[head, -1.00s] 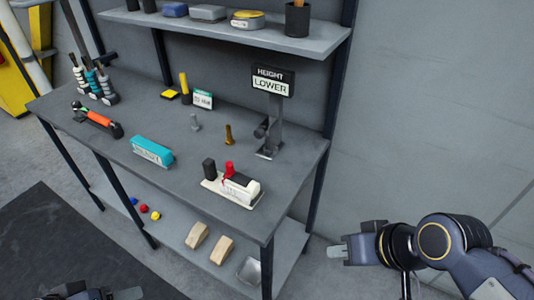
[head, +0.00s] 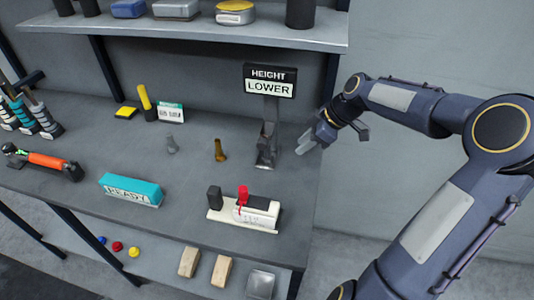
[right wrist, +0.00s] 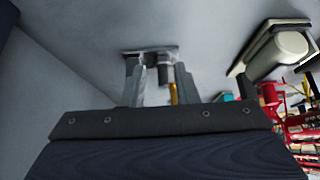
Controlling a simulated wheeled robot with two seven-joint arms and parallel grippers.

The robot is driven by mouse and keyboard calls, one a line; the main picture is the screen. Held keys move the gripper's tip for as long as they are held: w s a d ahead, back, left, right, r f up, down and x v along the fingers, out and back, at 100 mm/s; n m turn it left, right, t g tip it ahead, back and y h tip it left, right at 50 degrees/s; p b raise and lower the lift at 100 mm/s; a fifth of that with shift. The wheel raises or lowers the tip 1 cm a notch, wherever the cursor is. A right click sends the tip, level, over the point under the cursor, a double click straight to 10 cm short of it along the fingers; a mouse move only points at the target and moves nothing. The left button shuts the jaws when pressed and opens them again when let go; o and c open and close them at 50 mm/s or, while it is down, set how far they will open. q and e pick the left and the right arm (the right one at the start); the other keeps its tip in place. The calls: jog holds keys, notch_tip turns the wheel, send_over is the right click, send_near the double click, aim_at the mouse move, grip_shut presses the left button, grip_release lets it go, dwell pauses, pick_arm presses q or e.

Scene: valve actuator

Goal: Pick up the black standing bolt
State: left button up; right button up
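No bolt that is plainly black shows. Two small bolts stand upright on the grey table in the head view, a grey one (head: 171,145) and a brass one (head: 219,151). A short black cylinder (head: 214,198) stands on the white base of the device at the table's front. My right gripper (head: 308,142) is at the table's right edge, right of the sign stand and apart from both bolts. In the right wrist view its two fingers (right wrist: 160,82) are spread, with nothing clearly held between them. My left gripper is out of view.
The HEIGHT LOWER sign (head: 270,81) stands on a metal post between the brass bolt and my right gripper. The white device (head: 256,215) has a red part. A teal READY block (head: 130,190) lies at left. A shelf (head: 200,36) overhangs the back. Table around the bolts is clear.

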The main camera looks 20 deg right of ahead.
aim_at(272, 157)
jog(key=w+a, duration=0.1)
jog(key=a, duration=0.1)
jog(key=w+a+p, duration=0.1)
jog(key=w+a, duration=0.2)
jog(key=a, duration=0.1)
jog(key=shift+w+a+r, duration=0.1)
jog(key=shift+w+a, duration=0.05)
jog(key=shift+w, duration=0.1)
jog(key=shift+p+x, duration=0.45)
jog(key=shift+x, duration=0.8)
jog(key=shift+f, duration=0.35)
grip_shut()
